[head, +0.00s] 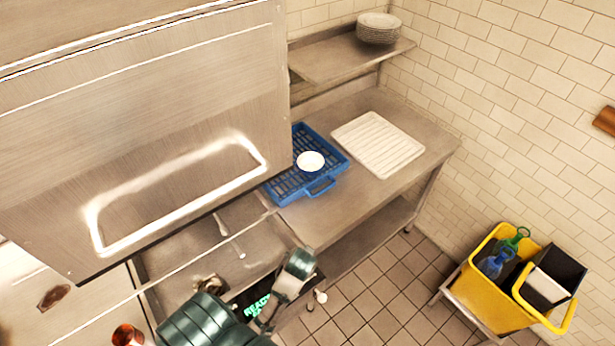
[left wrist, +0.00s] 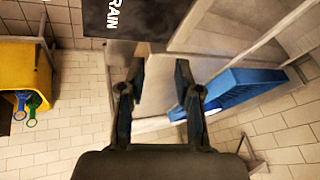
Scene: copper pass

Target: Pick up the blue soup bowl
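A small, round, white-looking bowl (head: 311,161) sits on the blue dish rack (head: 322,187) on the steel counter in the head view. No bowl that looks blue shows. My left gripper (left wrist: 160,67) is open in the left wrist view, with nothing between its fingers. The blue rack also shows in that view (left wrist: 240,88), to the right of the fingers and apart from them. My right gripper is not identifiable.
A large steel hood (head: 150,110) fills the upper left, close to the rack. A white ribbed tray (head: 378,144) lies right of the rack. Stacked plates (head: 378,28) stand on a shelf. A yellow mop bucket (head: 490,300) stands on the floor at right.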

